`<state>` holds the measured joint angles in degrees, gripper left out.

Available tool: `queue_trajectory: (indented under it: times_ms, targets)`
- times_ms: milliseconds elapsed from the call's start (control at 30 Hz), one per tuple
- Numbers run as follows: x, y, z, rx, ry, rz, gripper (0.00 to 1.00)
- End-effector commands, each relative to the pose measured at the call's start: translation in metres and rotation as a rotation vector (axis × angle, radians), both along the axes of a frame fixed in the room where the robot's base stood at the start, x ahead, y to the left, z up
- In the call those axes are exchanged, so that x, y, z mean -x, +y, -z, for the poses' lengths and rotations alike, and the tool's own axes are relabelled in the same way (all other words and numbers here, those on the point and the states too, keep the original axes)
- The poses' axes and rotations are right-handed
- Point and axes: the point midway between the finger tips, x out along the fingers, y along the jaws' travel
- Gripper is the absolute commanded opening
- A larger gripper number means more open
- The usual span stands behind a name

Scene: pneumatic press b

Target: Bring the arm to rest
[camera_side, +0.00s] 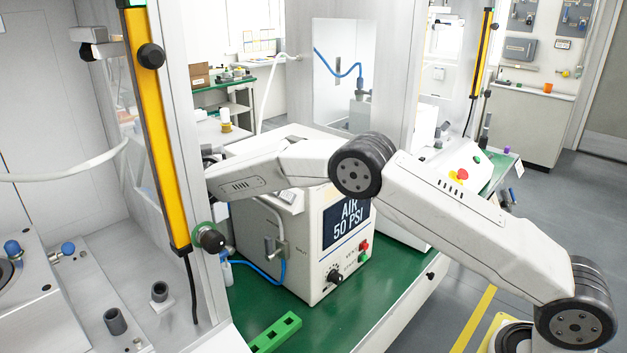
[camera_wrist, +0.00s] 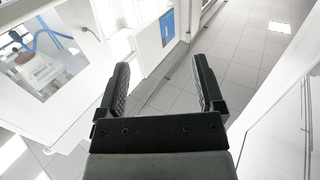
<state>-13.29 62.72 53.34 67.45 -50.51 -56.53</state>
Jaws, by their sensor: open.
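My gripper (camera_wrist: 160,78) shows in the wrist view with its two black fingers spread wide. Nothing is between the fingers; behind them are pale floor tiles and white wall panels. In the side view my white arm reaches from its base at the lower right, over the green bench, to the upper left. The gripper itself is hidden there behind the pillar with the yellow light bar (camera_side: 160,125).
A white box with a screen reading "AIR 50 PSI" (camera_side: 347,219) stands on the green bench (camera_side: 392,295) below my arm. A green slotted block (camera_side: 273,333) lies near the bench's front. A red stop button (camera_side: 461,175) is on a unit behind my arm.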

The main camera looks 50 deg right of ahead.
Motion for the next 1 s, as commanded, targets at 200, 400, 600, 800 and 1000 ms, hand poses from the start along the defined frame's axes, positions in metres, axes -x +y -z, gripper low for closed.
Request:
queue_trajectory:
  times_ms: [200, 400, 600, 800, 1000]
  targets:
    - [0.011, -0.001, -0.009, -0.014, 0.055, -0.144, 0.86]
    - [0.034, 0.001, -0.007, -0.043, 0.149, -0.280, 0.86]
    - [0.071, 0.000, 0.003, -0.089, 0.275, -0.396, 0.86]
    - [0.121, -0.002, 0.020, -0.143, 0.429, -0.485, 0.86]
    - [0.184, -0.007, 0.042, -0.202, 0.604, -0.541, 0.86]
